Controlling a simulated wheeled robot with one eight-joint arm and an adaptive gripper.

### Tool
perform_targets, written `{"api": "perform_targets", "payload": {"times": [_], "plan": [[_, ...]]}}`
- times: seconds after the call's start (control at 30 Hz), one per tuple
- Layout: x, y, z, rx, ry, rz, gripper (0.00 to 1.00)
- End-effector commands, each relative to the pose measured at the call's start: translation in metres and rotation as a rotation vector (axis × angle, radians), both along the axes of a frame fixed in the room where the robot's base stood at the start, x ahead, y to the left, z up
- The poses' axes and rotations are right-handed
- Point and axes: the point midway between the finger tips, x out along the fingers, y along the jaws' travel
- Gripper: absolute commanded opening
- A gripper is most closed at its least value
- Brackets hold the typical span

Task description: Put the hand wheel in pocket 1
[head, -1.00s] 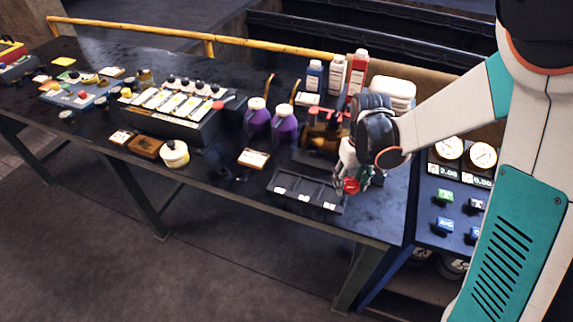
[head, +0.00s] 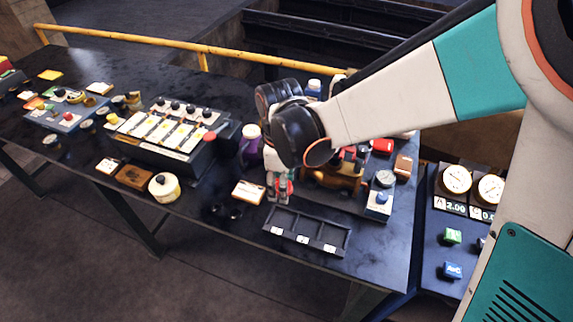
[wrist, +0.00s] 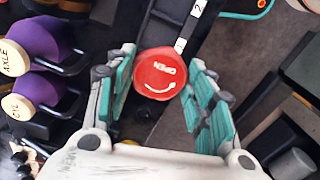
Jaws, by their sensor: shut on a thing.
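The hand wheel is a red disc marked "OPEN" (wrist: 160,73), held between the teal fingers of my gripper (wrist: 165,88) in the wrist view. In the head view the wheel (head: 285,187) is a small red spot at the fingertips of my gripper (head: 277,192), partly hidden by them. The dark tray with three labelled pockets (head: 310,228) lies in front of the wheel, near the table's front edge. The wheel is above the tray's back left end. In the wrist view a label "2" (wrist: 198,5) shows on the tray, and the wheel covers part of the tray.
Purple bottles (wrist: 38,88) stand close on the left in the wrist view. A brass-coloured valve (head: 335,180) is right of my gripper. A white card (head: 249,192) lies left of the tray, and a gauge panel (head: 455,215) stands at right. My arm hides the table's back.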

Motion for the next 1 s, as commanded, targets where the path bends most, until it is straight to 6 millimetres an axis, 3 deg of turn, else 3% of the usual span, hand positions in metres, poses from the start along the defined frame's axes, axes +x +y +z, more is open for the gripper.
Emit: {"api": "perform_targets", "payload": {"times": [0.03,0.33,0.7,1.0], "plan": [[0.001,0.000,-0.017,0.000,0.000,-0.001,0.11],[0.002,0.000,-0.075,0.000,0.000,-0.003,0.11],[0.002,0.000,-0.100,0.000,0.000,-0.004,0.11],[0.002,0.000,-0.137,0.000,0.000,-0.004,0.11]]}}
